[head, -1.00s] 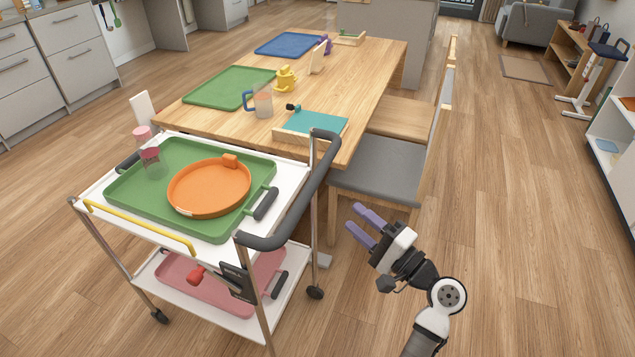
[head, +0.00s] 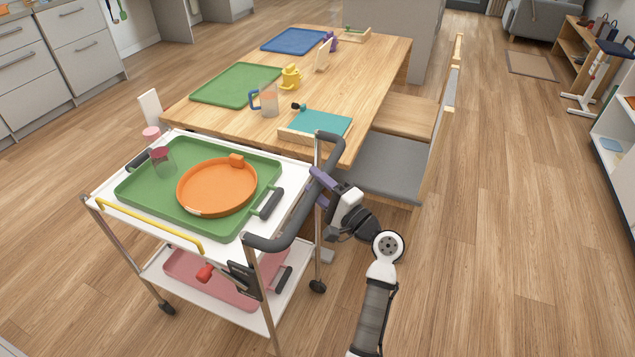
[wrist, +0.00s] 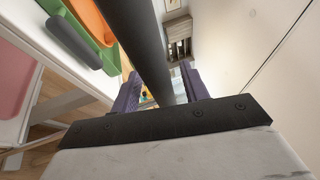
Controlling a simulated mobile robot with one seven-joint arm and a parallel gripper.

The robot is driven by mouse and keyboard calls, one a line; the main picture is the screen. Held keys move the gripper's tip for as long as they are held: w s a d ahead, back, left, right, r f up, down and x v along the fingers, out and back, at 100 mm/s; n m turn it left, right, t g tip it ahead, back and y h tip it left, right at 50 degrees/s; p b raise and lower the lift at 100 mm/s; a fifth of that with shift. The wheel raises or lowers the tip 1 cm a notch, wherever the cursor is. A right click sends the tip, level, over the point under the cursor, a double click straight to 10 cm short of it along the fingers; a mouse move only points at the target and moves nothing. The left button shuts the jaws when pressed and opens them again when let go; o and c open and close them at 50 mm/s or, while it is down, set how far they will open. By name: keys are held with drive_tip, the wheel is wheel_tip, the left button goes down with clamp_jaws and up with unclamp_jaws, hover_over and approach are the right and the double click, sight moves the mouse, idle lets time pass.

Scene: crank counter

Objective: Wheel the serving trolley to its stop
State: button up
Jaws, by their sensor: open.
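The serving trolley (head: 215,318) stands at the left, against the near end of the dining table. Its dark grey push handle (head: 303,205) runs along the trolley's right side. My gripper (head: 322,178) is at this handle, its purple fingers partly hidden by it in the head view. In the wrist view the handle (wrist: 147,45) passes between the two open purple fingers (wrist: 160,90), which stand on either side of it. I cannot tell whether either finger touches it. No stop can be made out.
A green tray (head: 150,190) with an orange round dish (head: 217,187) and a tumbler (head: 163,160) is on the trolley's top. A pink tray (head: 185,268) is on the lower shelf. The dining table (head: 352,92) and a grey-seated chair (head: 385,168) stand beyond.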

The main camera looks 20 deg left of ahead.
clamp_jaws()
idle(0.3)
drive_tip(key=shift+d, duration=0.1)
